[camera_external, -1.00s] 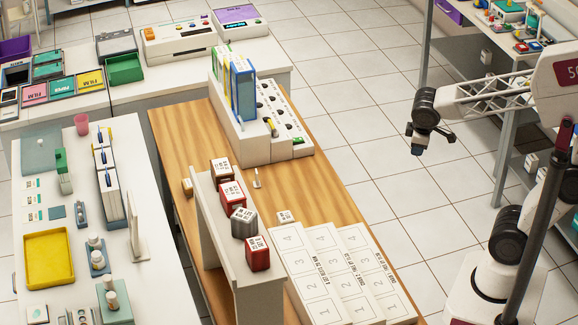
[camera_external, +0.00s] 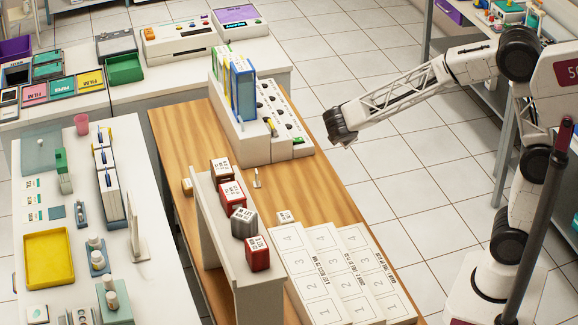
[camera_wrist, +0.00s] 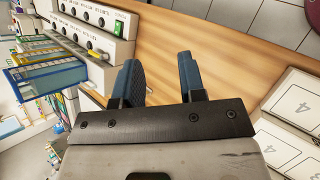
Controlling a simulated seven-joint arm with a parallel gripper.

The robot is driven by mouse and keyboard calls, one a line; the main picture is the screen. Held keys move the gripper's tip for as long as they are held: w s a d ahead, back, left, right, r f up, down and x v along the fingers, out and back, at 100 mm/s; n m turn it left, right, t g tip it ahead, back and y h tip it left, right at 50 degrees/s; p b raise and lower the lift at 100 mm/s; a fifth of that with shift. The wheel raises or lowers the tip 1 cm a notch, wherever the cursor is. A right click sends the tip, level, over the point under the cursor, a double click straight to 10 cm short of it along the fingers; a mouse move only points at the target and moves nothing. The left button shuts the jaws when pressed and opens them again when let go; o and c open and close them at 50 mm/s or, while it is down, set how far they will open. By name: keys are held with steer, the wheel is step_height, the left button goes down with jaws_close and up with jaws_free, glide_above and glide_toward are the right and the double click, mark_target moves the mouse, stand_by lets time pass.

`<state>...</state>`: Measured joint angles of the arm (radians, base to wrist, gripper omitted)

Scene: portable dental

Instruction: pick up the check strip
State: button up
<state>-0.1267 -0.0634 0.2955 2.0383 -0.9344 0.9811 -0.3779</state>
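No thing is plainly marked as the check strip, and I cannot tell which one it is. A small pale upright piece (camera_external: 257,179) stands on the wooden table (camera_external: 180,140), and a small white lettered block (camera_external: 284,216) lies nearer the numbered cards. A thin yellow piece (camera_external: 271,127) sits on the white stand (camera_external: 240,140). My gripper (camera_wrist: 160,75) is open, its two blue fingers apart with bare wood showing between them. In the outside view my gripper (camera_external: 344,140) is above the table's right edge, right of the stand, its fingers hardly visible.
White cards with numbered squares (camera_external: 322,270) lie at the table's near end. A raised white shelf (camera_external: 225,230) with red and grey lettered blocks (camera_external: 232,194) runs along the left. Tall blue and green pieces (camera_external: 242,90) rise from the stand. The wood between stand and cards is mostly bare.

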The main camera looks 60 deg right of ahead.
steer(key=w+a+f+n+t+h, duration=0.1)
steer(key=w+a+f+n, duration=0.15)
steer(key=w+f, duration=0.4)
steer(key=w+a+f+n+t+h, duration=0.1)
steer(key=w+a+f+n, duration=0.2)
steer(key=w, duration=0.6)
steer(key=n+t, duration=0.4)
steer(key=n, duration=0.4)
glide_toward(257, 176)
steer(key=shift+m+h, duration=0.25)
steer(key=shift+h, duration=0.05)
steer(key=x, duration=0.4)
steer(key=shift+w+f, duration=0.15)
steer(key=shift+f, duration=0.05)
steer(key=shift+x, duration=1.3)
steer(key=shift+x, duration=2.6)
steer(key=shift+f, duration=0.15)
jaws_close()
